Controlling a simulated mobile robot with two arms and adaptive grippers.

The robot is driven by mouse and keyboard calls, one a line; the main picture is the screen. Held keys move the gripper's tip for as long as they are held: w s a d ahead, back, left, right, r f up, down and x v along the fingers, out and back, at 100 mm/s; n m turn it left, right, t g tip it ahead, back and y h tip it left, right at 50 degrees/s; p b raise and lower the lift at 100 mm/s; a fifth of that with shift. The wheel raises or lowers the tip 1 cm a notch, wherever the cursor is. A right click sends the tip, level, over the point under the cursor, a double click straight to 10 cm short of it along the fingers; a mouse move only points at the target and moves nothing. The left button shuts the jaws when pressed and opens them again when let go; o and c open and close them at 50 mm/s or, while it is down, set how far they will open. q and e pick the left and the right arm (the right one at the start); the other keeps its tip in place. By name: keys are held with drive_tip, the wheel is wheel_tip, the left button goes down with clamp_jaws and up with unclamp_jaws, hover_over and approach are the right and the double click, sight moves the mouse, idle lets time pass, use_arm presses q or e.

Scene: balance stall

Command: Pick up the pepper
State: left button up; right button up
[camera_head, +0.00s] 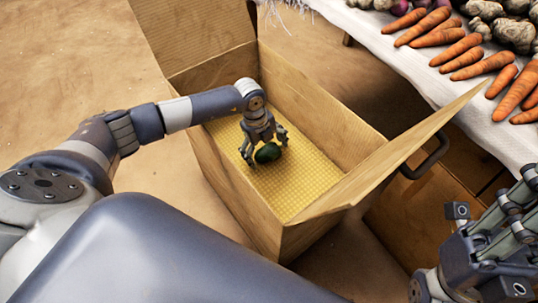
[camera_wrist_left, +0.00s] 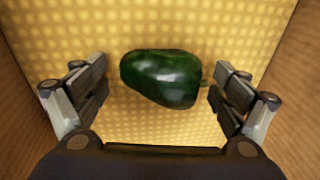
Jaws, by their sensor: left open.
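A dark green pepper (camera_head: 268,153) lies on the yellow textured bottom of an open box (camera_head: 207,172). In the left wrist view the pepper (camera_wrist_left: 162,78) lies on its side with its stem toward the right finger. My left gripper (camera_head: 265,150) reaches down into the box, right over the pepper. In the left wrist view its open fingers (camera_wrist_left: 160,92) stand on either side of the pepper, with a gap on the left and a very small one at the stem. My right gripper (camera_head: 495,235) is at the lower right, outside the box, with no pepper near it.
The box has raised flaps, one at the back left and one (camera_head: 400,150) at the right. A cloth-covered table (camera_head: 400,65) with carrots (camera_head: 462,58) and knobbly roots stands at the upper right. A dark handle (camera_head: 428,158) shows beside the right flap. Brown floor lies left.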

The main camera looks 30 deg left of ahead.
use_arm(q)
drive_tip(key=c, duration=1.1)
